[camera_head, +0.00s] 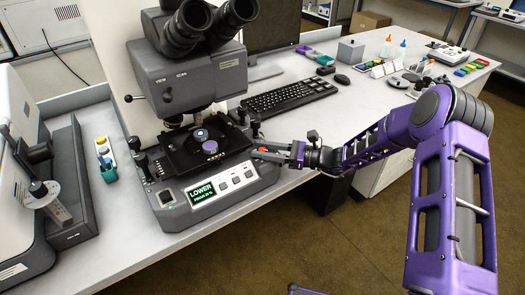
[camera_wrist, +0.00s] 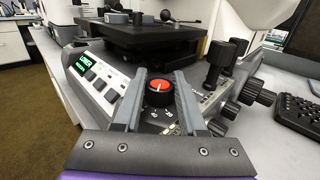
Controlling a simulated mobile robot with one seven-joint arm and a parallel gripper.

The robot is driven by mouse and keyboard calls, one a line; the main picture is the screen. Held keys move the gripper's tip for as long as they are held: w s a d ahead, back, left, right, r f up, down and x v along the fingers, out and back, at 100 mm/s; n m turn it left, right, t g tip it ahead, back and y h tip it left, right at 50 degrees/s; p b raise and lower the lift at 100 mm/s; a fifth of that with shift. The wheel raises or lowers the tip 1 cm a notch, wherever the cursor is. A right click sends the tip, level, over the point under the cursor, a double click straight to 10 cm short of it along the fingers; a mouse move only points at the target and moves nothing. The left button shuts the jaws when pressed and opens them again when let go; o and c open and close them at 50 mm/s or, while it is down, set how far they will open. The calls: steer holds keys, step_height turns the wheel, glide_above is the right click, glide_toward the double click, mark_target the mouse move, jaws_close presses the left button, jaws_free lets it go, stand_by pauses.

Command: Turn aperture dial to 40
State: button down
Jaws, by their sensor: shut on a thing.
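The aperture dial (camera_wrist: 159,89) is a black knob with a red top and a white mark, on the side of the microscope (camera_head: 215,180). In the head view the dial (camera_head: 263,150) is a small red spot at the base's right side. My gripper (camera_wrist: 160,94) is shut on the dial, one finger on each side of it. My gripper also shows in the head view (camera_head: 265,153), reaching in from the right. The microscope's display (camera_head: 201,191) shows "LOWER" in green with a smaller line beneath.
Several black knobs (camera_wrist: 228,60) stand right of the dial in the wrist view. The black stage (camera_head: 205,148) lies above the base. A keyboard (camera_head: 287,98) and mouse (camera_head: 342,79) lie behind on the bench. A grey tray-like housing (camera_head: 75,190) stands at left.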

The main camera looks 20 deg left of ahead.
stand_by(0.3)
steer(key=shift+c, duration=2.3)
jaws_free()
steer(key=w+d, duration=0.1)
steer(key=d, duration=1.6)
steer(key=shift+d, duration=0.2)
